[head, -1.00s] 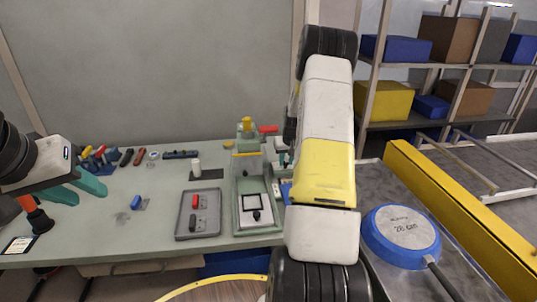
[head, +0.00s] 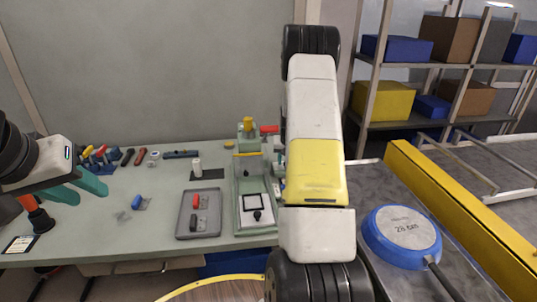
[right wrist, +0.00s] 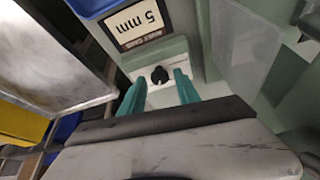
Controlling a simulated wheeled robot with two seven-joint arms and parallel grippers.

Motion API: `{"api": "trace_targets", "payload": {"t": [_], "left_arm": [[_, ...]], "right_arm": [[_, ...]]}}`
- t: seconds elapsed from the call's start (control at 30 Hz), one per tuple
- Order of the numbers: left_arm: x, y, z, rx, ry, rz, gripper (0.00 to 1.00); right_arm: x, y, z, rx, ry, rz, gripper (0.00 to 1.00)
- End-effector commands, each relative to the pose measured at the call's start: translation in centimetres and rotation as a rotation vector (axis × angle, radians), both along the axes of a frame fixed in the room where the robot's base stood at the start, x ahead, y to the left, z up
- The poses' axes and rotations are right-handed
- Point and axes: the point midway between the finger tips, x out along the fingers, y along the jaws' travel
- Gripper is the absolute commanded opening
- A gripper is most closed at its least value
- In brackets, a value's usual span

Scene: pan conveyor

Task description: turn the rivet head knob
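A black knob (right wrist: 159,75) sits on a pale green block below a "5 mm" label (right wrist: 143,22) in the right wrist view. My right gripper (right wrist: 157,88) is open, its two teal fingers pointing at the knob, one to each side. I cannot tell if they touch it. My right arm hides this gripper in the head view. The green press (head: 247,132), with a yellow top and a red handle, stands at the back of the bench. My left gripper (head: 78,189) is open and empty above the bench's left side.
A grey tray (head: 180,231) holds a red and a black handle. A blue round pan (head: 402,232) lies on the conveyor at right, beside a yellow rail (head: 450,210). Several tools lie at the bench's back left. A blue bin (right wrist: 90,6) is near my right gripper.

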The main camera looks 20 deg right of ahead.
Motion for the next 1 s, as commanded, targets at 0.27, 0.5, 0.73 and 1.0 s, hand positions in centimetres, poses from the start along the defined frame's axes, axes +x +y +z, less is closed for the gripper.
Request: {"api": "trace_targets", "payload": {"t": [0.27, 0.5, 0.73, 1.0], "left_arm": [[0.0, 0.0, 0.0, 0.000, 0.000, 0.000, 0.36], [0.0, 0.0, 0.0, 0.000, 0.000, 0.000, 0.36], [0.0, 0.0, 0.0, 0.000, 0.000, 0.000, 0.36], [0.0, 0.0, 0.0, 0.000, 0.000, 0.000, 0.36]], "right_arm": [[0.0, 0.0, 0.0, 0.000, 0.001, 0.001, 0.46], [-0.6, 0.3, 2.0, -0.001, -0.003, 0.001, 0.46], [-2.1, 0.9, 5.5, -0.001, -0.001, 0.002, 0.46], [-2.8, 1.1, 7.2, 0.000, 0.001, 0.001, 0.46]]}}
